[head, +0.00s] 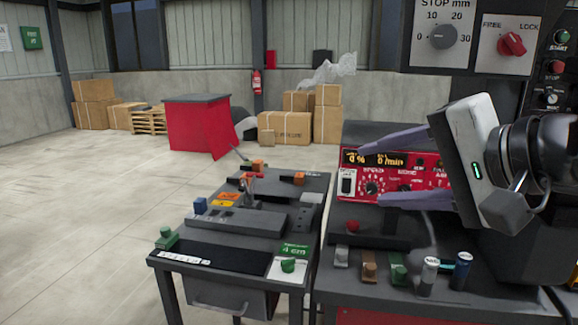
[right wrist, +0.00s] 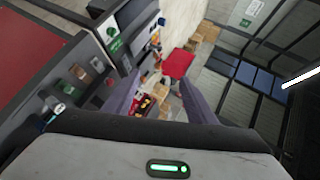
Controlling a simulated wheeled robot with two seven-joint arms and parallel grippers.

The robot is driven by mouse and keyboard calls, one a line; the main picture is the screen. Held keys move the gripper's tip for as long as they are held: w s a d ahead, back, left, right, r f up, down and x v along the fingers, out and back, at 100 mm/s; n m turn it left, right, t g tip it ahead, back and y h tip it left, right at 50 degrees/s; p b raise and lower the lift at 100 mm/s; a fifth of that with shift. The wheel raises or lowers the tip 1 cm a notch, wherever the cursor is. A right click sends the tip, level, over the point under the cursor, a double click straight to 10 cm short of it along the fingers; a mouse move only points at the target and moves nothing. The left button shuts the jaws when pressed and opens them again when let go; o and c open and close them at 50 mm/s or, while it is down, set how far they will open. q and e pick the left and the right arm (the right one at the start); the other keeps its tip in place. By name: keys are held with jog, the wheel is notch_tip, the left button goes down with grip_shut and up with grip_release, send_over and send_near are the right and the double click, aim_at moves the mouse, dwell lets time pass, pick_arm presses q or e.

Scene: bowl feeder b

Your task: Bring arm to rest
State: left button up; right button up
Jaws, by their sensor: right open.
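My right gripper (head: 368,174) is raised in front of the red control panel (head: 422,188) on the right in the head view. Its two purple-grey fingers point left and stand wide apart with nothing between them. In the right wrist view the gripper (right wrist: 160,95) also shows its fingers apart, with the floor, the red cabinet and workbench parts far beyond. It touches nothing that I can see. My left gripper is in neither view.
A dark bench (head: 235,262) with small coloured parts stands at centre. A red knob and several small blocks and cylinders sit below my right gripper. A panel with a red switch (head: 512,44) hangs at upper right. A red cabinet (head: 200,125) and cardboard boxes (head: 285,127) stand far back. The floor at left is clear.

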jog(key=s+a+f+m+g+y, duration=0.3)
jog(key=s+a+m+g+y, duration=0.1)
jog(key=a+m+y, duration=0.25)
jog(key=s+a+f+m+g+y, duration=0.35)
jog(key=s+a+m+y, duration=0.2)
jog(key=a, duration=0.25)
jog(key=w+d+f+m+t+h, duration=0.3)
jog(key=w+d+f+m+t, duration=0.25)
jog(key=m, duration=0.85)
jog(key=w+d+f+m+t+h, duration=0.35)
jog(key=f+m+t, duration=0.45)
jog(key=m, duration=0.5)
jog(key=s+d+f+m+g+h, duration=0.1)
jog(key=s+d+f+m+h, duration=0.2)
jog(key=f+m, duration=0.4)
jog(key=s+d+f+m+h, duration=0.1)
jog(key=d+f+m+h, duration=0.3)
jog(key=f, duration=0.6)
jog(key=s+f+m+g+h, duration=0.2)
jog(key=s+f+m+g, duration=0.5)
jog(key=s+f, duration=0.9)
notch_tip(320, 180, down, 4)
jog(key=m, duration=0.3)
jog(key=shift+s+g+h, duration=0.35)
jog(key=shift+s+g, duration=0.05)
